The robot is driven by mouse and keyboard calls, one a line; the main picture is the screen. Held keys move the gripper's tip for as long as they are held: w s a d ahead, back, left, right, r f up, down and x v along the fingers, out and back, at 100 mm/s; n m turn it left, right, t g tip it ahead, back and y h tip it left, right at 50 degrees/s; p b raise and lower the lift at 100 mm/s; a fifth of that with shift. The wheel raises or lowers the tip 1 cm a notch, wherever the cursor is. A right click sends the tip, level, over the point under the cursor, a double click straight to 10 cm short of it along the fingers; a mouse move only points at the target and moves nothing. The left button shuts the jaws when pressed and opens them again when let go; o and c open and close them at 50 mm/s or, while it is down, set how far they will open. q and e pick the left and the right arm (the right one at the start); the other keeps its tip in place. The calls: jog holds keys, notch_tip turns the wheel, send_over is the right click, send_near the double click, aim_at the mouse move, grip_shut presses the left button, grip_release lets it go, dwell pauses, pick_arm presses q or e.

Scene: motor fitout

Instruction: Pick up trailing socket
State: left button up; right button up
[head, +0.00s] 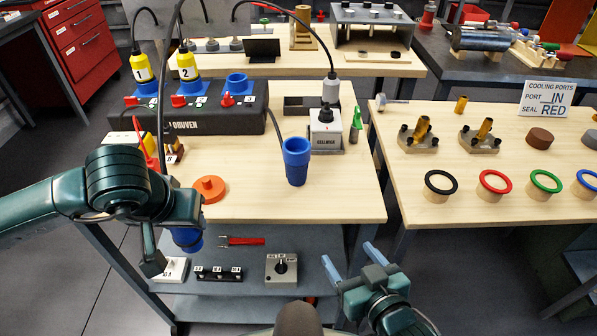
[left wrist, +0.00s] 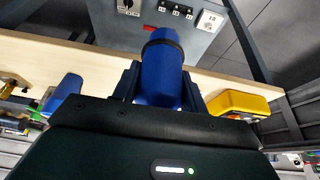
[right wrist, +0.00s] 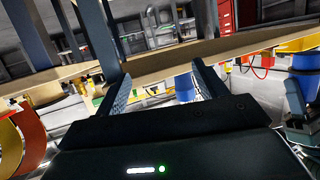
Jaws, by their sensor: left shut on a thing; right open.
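My left gripper (head: 174,243) is shut on a blue cylindrical socket (left wrist: 162,68) with a dark ring around it. In the head view my wrist hides most of this held socket (head: 188,239), which is at the bench's front left edge. Another blue socket-like piece (head: 296,162) stands upright on the bench, apart from both grippers. It also shows at the left of the left wrist view (left wrist: 65,90). I cannot tell for sure which piece is the trailing socket. My right gripper (head: 352,260) is open and empty, in front of the bench's right side.
A black box (head: 205,122) with yellow plugs 1 and 2 stands behind, with cables looping overhead. A lower shelf (head: 235,300) holds small parts. The bench's front right is clear.

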aim_at(301, 173)
pick_arm(q)
notch_tip(301, 173, down, 2)
jog(key=shift+s+f+b, duration=0.1)
jog(key=shift+b, duration=0.6)
jog(key=shift+w+a+f, duration=0.2)
jog(key=shift+w, duration=0.45)
pick_arm(e)
jog(key=w+a+r+t, duration=0.1)
jog(key=w+r, duration=0.1)
jog(key=w+a+r+t+y, duration=0.1)
jog(key=w+a+r, duration=0.1)
jog(key=w+a+r+t+y, duration=0.1)
jog(key=w+a+r, duration=0.1)
jog(key=w, duration=0.1)
jog(key=shift+r+n, duration=0.25)
jog(key=shift+n, duration=0.15)
pick_arm(q)
jog(key=shift+s+r, duration=0.1)
jog(key=shift+r, duration=0.1)
pick_arm(e)
jog(key=x, duration=0.5)
jog(key=shift+w+a+r, duration=0.15)
jog(key=shift+a+r, duration=0.05)
jog(key=shift+x, duration=2.95)
jog(key=shift+a, duration=0.2)
jog(key=shift+c, duration=0.2)
jog(key=c, duration=1.1)
